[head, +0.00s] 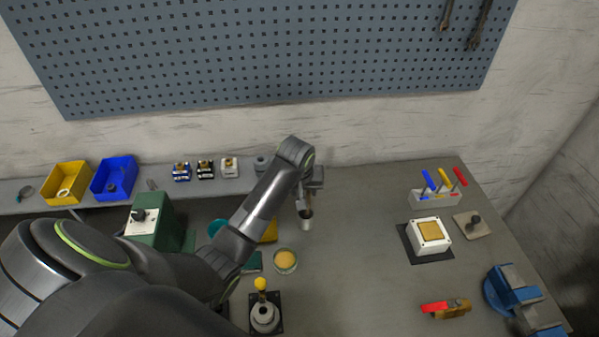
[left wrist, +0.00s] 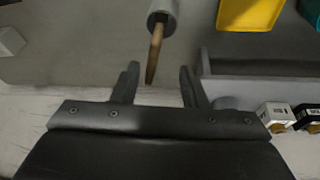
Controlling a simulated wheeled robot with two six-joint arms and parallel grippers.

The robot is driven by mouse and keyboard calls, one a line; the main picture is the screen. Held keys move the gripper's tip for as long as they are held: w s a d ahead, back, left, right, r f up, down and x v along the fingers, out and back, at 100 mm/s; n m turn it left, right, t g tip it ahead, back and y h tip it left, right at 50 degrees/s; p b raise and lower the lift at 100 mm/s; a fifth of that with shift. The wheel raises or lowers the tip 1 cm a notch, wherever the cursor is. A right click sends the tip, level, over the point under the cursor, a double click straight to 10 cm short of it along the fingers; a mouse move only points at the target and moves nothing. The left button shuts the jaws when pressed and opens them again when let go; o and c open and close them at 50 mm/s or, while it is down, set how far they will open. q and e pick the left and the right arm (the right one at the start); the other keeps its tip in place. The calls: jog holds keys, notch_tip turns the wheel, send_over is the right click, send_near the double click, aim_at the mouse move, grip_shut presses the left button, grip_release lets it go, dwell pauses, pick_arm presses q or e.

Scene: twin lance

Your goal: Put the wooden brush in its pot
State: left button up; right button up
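The wooden brush (left wrist: 154,55) stands in its grey metal pot (left wrist: 163,9), with its handle sticking out of the mouth. In the head view the pot (head: 305,224) stands on the bench with the brush handle (head: 308,203) rising from it, slightly tilted. My left gripper (left wrist: 160,76) is open, its two dark fingers spread apart. The handle's end lies between the fingers in the left wrist view, and neither finger touches it. In the head view my left gripper (head: 309,190) is right above the pot and partly hides the handle. My right gripper is not in view.
A yellow bin (head: 67,184) and a blue bin (head: 113,179) stand at the back left. A green box (head: 158,224) and a round dish (head: 285,260) are nearer. A white box (head: 430,234) and a blue vise (head: 515,298) stand right.

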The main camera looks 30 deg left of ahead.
pick_arm(q)
jog(key=a+p+v, duration=0.1)
jog(key=p+v, duration=0.1)
jog(key=v, duration=1)
jog(key=shift+d+r+p, duration=0.25)
jog(key=shift+d+p, duration=0.1)
jog(key=shift+d, duration=0.15)
jog(key=shift+s+f, duration=0.1)
jog(key=shift+f, duration=0.05)
